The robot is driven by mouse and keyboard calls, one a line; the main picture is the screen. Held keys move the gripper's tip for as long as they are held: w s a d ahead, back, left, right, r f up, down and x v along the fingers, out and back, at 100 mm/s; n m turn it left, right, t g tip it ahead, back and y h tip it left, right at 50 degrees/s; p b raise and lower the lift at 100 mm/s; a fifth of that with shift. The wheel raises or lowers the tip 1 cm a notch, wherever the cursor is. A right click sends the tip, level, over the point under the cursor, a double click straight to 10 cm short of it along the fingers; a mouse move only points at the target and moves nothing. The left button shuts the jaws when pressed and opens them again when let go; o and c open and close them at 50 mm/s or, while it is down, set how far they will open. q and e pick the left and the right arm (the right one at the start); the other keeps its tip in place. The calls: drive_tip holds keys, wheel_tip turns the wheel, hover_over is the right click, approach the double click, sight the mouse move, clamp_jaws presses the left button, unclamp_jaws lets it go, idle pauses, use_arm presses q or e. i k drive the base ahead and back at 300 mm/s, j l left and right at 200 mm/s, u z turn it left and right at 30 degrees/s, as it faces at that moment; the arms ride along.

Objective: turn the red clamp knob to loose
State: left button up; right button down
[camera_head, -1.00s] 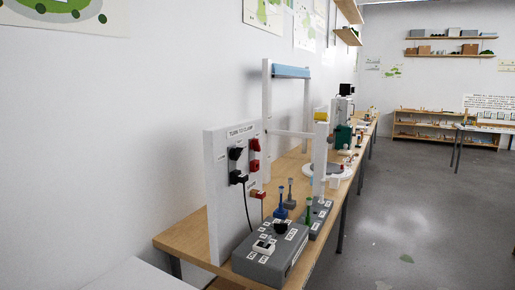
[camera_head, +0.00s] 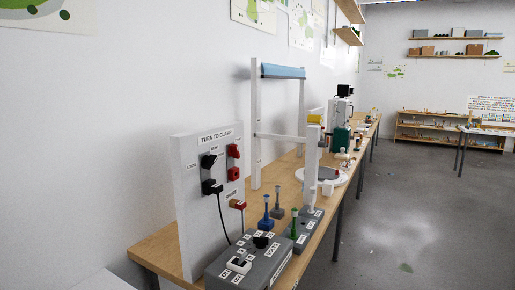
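A white upright panel (camera_head: 188,212) labelled "TURN TO CLAMP" stands near the front end of the long wooden bench. On its face are two red parts, an upper red knob (camera_head: 233,151) and a lower red one (camera_head: 234,174). To their left are an upper black knob (camera_head: 208,161) and a lower black one (camera_head: 212,187) with a cable hanging down. The labels beside the knobs are too small to read surely, and I cannot tell the knobs' turn positions. Neither of my grippers is in view.
A grey control box (camera_head: 248,264) sits before the panel on the wooden bench (camera_head: 157,250). Blue (camera_head: 266,217) and green (camera_head: 294,226) upright pieces and a white frame (camera_head: 256,130) stand behind it. Open grey floor (camera_head: 400,220) lies to the right.

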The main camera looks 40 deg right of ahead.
sight(233, 150)
drive_tip(key=l, duration=0.85)
drive_tip(key=i+l, duration=0.15)
drive_tip(key=l, duration=1.6)
drive_tip(key=i+z, duration=0.05)
